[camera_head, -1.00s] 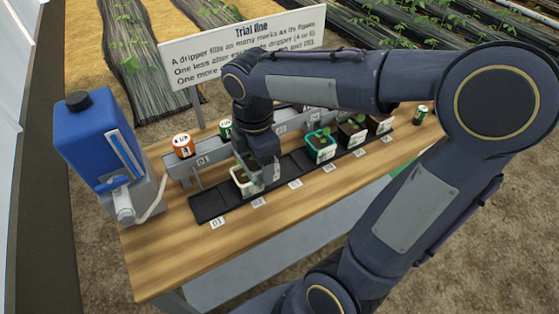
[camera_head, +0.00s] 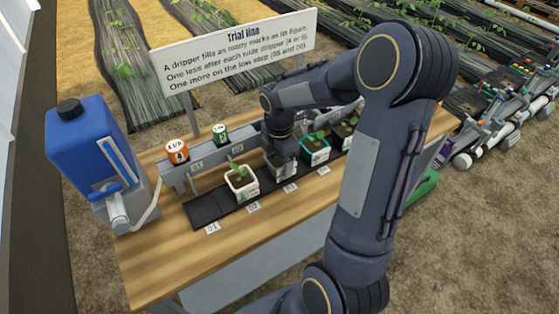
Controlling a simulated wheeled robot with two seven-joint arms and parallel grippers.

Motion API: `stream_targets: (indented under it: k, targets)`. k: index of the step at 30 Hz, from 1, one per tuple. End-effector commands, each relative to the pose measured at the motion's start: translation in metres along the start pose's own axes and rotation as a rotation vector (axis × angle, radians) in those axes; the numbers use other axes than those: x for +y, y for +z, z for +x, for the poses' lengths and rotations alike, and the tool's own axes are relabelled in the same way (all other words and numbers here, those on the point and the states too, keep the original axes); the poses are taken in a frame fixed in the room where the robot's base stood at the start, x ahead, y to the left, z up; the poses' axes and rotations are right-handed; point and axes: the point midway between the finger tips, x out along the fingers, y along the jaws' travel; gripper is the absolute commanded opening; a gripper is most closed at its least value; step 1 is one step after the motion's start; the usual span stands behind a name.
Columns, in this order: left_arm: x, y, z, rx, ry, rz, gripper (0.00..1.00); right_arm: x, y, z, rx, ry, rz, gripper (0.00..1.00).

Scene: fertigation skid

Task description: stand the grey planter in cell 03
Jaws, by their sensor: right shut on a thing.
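My right gripper (camera_head: 279,153) points down over the row, shut on the grey planter (camera_head: 281,169). The planter is at cell 03 of the black tray strip (camera_head: 206,210), behind the label 03 (camera_head: 290,188). It looks upright; the gripper hides its upper part, and I cannot tell whether its base touches the strip. A white planter (camera_head: 242,188) with a seedling stands in cell 02, just left of it. A teal planter (camera_head: 315,154) stands to the right. My left gripper is not in view.
A grey dripper rail (camera_head: 205,161) runs behind the strip, with an orange can (camera_head: 176,151) and a green can (camera_head: 220,133) on it. A blue tank (camera_head: 88,143) stands at the left. Cell 01 is empty. The front of the wooden bench (camera_head: 160,263) is clear.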

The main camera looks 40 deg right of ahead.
Motion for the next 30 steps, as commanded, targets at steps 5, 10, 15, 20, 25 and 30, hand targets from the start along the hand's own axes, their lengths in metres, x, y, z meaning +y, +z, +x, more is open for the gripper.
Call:
stream_targets:
  k: [5, 10, 15, 20, 25, 30]
  targets:
    - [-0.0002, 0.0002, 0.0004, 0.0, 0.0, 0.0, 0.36, -0.0001, -0.0003, 0.0061, 0.0, 0.001, 0.0, 0.42]
    - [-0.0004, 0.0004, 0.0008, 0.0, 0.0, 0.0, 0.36, -0.0001, -0.0004, 0.0064, 0.0, 0.001, 0.0, 0.42]
    - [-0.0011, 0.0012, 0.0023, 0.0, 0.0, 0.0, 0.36, -0.0001, -0.0005, 0.0094, 0.001, 0.001, 0.0, 0.71]
    - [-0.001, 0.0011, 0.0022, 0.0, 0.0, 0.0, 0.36, -0.0001, -0.0005, 0.0092, 0.001, 0.001, 0.001, 0.88]
    - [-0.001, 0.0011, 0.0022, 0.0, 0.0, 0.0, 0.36, -0.0001, -0.0005, 0.0092, 0.001, 0.001, 0.001, 0.88]
    - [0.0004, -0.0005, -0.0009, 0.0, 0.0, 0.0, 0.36, 0.0002, -0.0004, 0.002, 0.0, 0.002, 0.001, 0.88]
